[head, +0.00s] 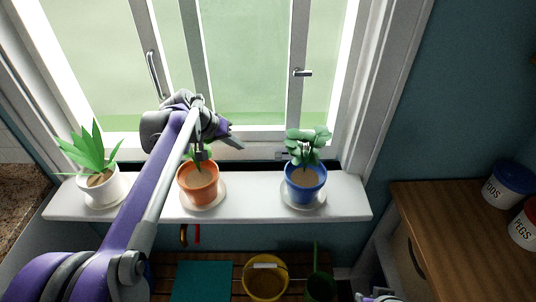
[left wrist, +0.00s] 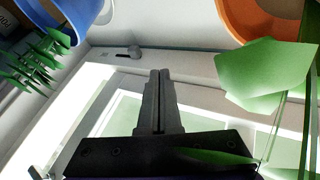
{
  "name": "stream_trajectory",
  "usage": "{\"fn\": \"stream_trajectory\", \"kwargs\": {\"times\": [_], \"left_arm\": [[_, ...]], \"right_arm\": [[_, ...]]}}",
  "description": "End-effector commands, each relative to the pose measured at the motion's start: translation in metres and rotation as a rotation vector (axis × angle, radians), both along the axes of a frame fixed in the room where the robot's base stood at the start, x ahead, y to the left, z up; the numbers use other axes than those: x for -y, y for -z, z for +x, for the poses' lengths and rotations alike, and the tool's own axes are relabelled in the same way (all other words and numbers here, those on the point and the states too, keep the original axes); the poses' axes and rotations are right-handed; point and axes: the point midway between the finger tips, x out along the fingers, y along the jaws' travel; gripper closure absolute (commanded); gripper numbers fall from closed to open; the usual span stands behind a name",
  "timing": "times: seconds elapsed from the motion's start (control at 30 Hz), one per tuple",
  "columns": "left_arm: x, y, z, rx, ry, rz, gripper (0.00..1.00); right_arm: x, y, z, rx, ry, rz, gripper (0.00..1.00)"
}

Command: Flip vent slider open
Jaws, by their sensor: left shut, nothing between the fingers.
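The vent slider (left wrist: 133,52) is a small grey knob on a short dark slot in the white bottom window frame (left wrist: 195,68), seen in the left wrist view. In the head view a small grey fitting (head: 282,155) on the frame, between the orange and blue pots, looks like it. My left gripper (head: 239,145) reaches over the sill to the left of that fitting. In the left wrist view its dark fingers (left wrist: 160,74) are together and empty, with the tips apart from the knob. Part of my right gripper (head: 378,297) shows at the bottom edge; its fingers are unclear.
An orange pot (head: 199,193) stands below my left gripper, its plant partly hidden. A blue pot (head: 305,193) stands to the right and a white pot (head: 104,192) to the left on the sill (head: 245,203). Window handles (head: 302,72) stick out above. A yellow bucket (head: 265,287) sits below.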

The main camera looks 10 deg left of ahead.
Motion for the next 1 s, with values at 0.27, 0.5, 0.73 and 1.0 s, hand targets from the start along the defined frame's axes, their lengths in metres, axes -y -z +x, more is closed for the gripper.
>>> {"fn": "stream_trajectory", "kwargs": {"times": [0.27,0.5,0.73,1.0], "left_arm": [[0.004,0.008,0.004,0.000,0.002,0.002,1.00],[0.022,0.043,0.025,0.000,0.003,0.001,1.00],[0.040,0.082,0.047,0.000,0.002,0.001,1.00],[0.074,0.079,0.053,0.001,0.002,0.001,1.00]], "right_arm": [[0.000,0.000,0.000,0.000,0.000,0.000,0.73],[0.000,0.001,0.000,-0.001,0.000,0.000,0.73],[0.000,0.000,0.000,0.000,0.000,0.000,0.73],[0.000,-0.008,0.003,0.006,0.000,0.000,0.73]]}}
